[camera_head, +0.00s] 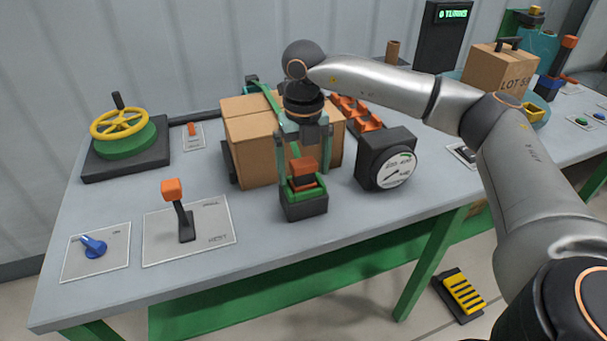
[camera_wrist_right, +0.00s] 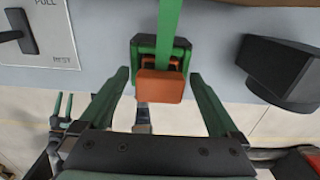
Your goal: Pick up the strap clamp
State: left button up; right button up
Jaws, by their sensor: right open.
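The strap clamp (camera_head: 304,207) stands at the front of a brown carton on the table. It has a dark base, a green body and an orange block on top. In the right wrist view the clamp (camera_wrist_right: 160,86) shows its orange block facing the camera, with the green strap running up from it. My right gripper (camera_head: 304,173) is open, coming down from above, with one finger on each side of the clamp. In the right wrist view the gripper (camera_wrist_right: 160,78) shows gaps between both fingers and the block. Small green fingers, apparently my left gripper (camera_wrist_right: 62,110), show at lower left.
The brown carton (camera_head: 249,150) is close behind the clamp. A dark gauge box (camera_head: 386,158) stands to its right. An orange lever (camera_head: 180,212), a blue knob (camera_head: 93,247) and a yellow handwheel (camera_head: 119,124) are at left. The table's front edge is near the clamp.

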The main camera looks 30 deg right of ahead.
jog(key=shift+f, duration=0.15)
grip_shut()
dwell(0.8)
